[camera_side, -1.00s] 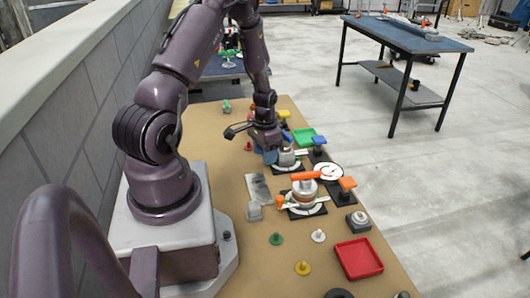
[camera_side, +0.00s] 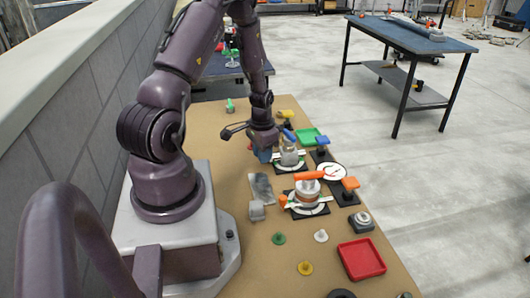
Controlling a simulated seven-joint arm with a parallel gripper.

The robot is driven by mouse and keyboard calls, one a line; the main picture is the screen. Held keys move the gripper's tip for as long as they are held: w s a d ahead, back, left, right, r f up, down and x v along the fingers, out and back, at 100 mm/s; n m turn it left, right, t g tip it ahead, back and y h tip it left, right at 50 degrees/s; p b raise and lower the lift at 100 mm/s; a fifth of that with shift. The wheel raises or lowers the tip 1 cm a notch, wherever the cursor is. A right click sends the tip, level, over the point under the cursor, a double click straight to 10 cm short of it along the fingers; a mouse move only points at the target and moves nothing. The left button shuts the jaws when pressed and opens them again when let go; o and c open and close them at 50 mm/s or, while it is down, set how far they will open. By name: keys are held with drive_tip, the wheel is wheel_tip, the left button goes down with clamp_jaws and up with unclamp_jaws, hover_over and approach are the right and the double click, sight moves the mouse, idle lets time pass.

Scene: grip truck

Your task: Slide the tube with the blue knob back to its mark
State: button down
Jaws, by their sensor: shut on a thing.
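The far device (camera_side: 290,158) stands on a black base with a white dial and has a blue handle (camera_side: 289,136) on top. A blue knob (camera_side: 262,155) shows at its left side, just under my gripper (camera_side: 263,148). My gripper points down and is shut on the blue knob; its fingertips are small and partly hidden. A pale tube (camera_side: 302,153) shows at the device's right side. The mark is too small to make out.
A similar device (camera_side: 309,192) with an orange handle (camera_side: 309,175) and orange knob (camera_side: 283,201) stands nearer. Coloured pegs stand in front.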

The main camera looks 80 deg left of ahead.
drive_tip(key=c, duration=1)
unclamp_jaws()
drive_tip(key=shift+s, duration=0.25)
wheel_tip(320, 180, up, 13)
drive_tip(key=shift+f, duration=0.1)
drive_tip(key=d+r+m+t, duration=0.1)
drive_tip(key=d+r, duration=0.5)
drive_tip(key=d, duration=0.3)
drive_tip(key=s+d+r+m+t, duration=0.1)
drive_tip(key=d+r+t, duration=0.1)
drive_tip(key=d+r, duration=0.5)
drive_tip(key=s+d+r+m+t, duration=0.1)
drive_tip(key=d+r+t, duration=0.1)
drive_tip(key=d+r, duration=0.4)
drive_tip(key=shift+d+r+m, duration=0.15)
drive_tip(key=shift+d+r, duration=0.05)
drive_tip(key=shift+d, duration=0.95)
drive_tip(key=shift+d+r+m, duration=0.15)
drive_tip(key=shift+d+r, duration=0.05)
drive_tip(key=shift+d, duration=0.95)
